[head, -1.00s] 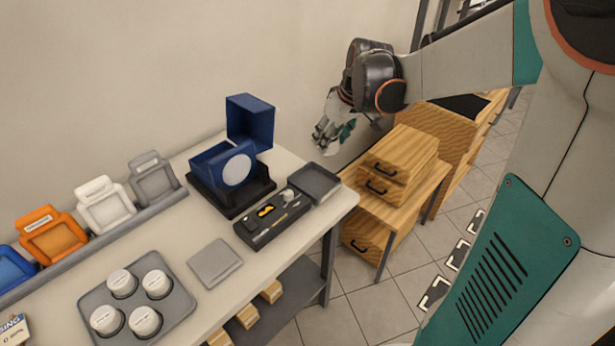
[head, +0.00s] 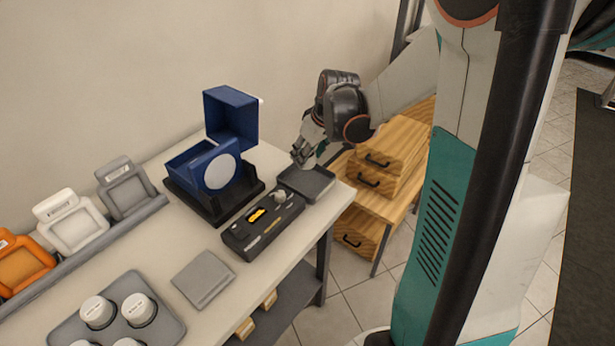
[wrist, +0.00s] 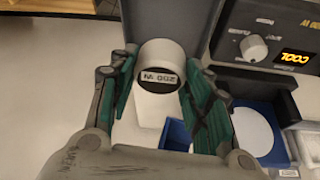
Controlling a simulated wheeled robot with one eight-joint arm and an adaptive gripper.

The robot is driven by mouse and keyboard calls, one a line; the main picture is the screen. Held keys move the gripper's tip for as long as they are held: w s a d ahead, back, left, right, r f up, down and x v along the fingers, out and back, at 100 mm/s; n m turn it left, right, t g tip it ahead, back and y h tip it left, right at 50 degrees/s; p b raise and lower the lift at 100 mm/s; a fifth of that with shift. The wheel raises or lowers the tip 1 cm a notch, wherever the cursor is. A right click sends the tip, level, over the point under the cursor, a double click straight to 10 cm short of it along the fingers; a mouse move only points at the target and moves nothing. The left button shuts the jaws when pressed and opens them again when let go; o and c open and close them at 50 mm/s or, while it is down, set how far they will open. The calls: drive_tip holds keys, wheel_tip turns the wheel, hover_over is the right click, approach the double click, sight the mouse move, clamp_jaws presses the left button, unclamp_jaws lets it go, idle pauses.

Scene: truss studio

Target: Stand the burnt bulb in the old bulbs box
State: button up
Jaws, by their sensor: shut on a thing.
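My gripper (head: 303,157) is low over the dark square open box (head: 318,186) at the right end of the table. In the wrist view my gripper (wrist: 160,80) is shut around a short silver cylinder with a black, labelled end, likely the burnt bulb (wrist: 160,52). The label appears to read 200 W. The bulb is too small to make out in the head view. A grey surface (wrist: 165,14), probably the dark box, lies behind the bulb in the wrist view. I cannot read any label on the box.
A black control unit (head: 238,241) with a lit display stands in front of the box. To the left is a blue lamp housing (head: 182,157) with a white disc (head: 219,171). Several white capped cylinders sit in a grey tray (head: 172,326). Wooden drawers (head: 395,155) stand right of the table.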

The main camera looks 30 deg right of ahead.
sight(310, 168)
drive_tip(key=shift+f+b, duration=1.15)
drive_tip(key=shift+f, duration=2.45)
drive_tip(key=shift+f, duration=0.15)
drive_tip(key=o, duration=1.1)
drive_tip(key=p+v, duration=0.4)
drive_tip(key=v, duration=0.8)
drive_tip(key=shift+a+r, duration=0.1)
drive_tip(key=shift+r, duration=0.15)
